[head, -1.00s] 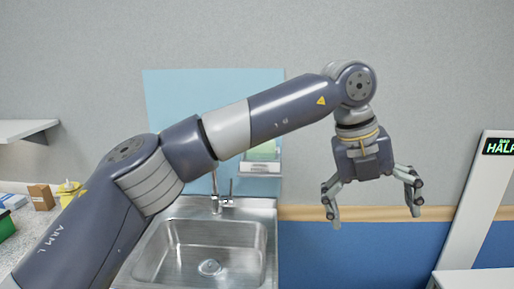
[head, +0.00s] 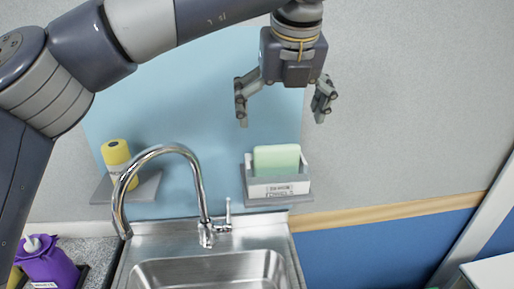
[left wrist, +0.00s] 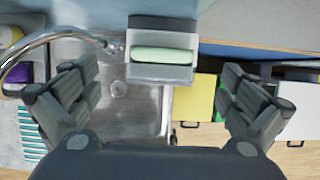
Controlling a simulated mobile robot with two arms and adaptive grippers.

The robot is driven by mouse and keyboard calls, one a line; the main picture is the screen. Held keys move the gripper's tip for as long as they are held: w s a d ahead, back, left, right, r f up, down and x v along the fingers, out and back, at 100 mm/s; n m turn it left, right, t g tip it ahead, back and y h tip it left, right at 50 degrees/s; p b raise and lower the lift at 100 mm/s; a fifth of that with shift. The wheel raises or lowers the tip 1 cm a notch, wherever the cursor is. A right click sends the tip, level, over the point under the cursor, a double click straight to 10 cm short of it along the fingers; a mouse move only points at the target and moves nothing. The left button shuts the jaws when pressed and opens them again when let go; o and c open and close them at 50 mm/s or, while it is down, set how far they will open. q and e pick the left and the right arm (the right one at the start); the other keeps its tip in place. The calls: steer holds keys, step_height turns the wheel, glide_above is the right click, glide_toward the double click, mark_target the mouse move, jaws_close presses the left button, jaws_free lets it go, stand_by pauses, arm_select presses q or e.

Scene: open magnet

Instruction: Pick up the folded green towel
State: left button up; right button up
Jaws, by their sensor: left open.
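The folded green towel (head: 276,160) stands in a small white and grey holder (head: 279,188) on a wall shelf right of the tap. My left gripper (head: 282,115) is open and empty above the towel, pointing down, with a gap between its fingertips and the towel. In the left wrist view the towel (left wrist: 164,55) lies below, between and beyond the two spread fingers (left wrist: 160,100). My right gripper is not in view.
A curved chrome tap (head: 205,225) and steel sink (head: 210,272) are below and left of the holder. A yellow item (head: 117,160) stands on another small shelf. A purple bottle (head: 48,264) is at lower left. The wall right of the holder is bare.

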mark_target(277, 147)
arm_select(q)
steer(key=x, duration=0.2)
steer(key=p+x, duration=0.1)
steer(key=x, duration=0.1)
steer(key=shift+s+d+f, duration=0.15)
steer(key=shift+d+f, duration=0.05)
steer(key=shift+f, duration=0.15)
steer(key=shift+w+a+f+p, duration=0.1)
steer(key=shift+w+f+p, duration=0.1)
steer(key=shift+f+p, duration=0.1)
steer(key=p+x, duration=0.2)
steer(key=x, duration=0.2)
steer(key=shift+p, duration=0.3)
steer(key=shift+w+f, duration=0.2)
steer(key=shift+f, duration=0.1)
steer(key=shift+w+f, duration=0.1)
steer(key=shift+f, duration=0.1)
steer(key=c, duration=0.5)
steer(key=shift+c, duration=0.7)
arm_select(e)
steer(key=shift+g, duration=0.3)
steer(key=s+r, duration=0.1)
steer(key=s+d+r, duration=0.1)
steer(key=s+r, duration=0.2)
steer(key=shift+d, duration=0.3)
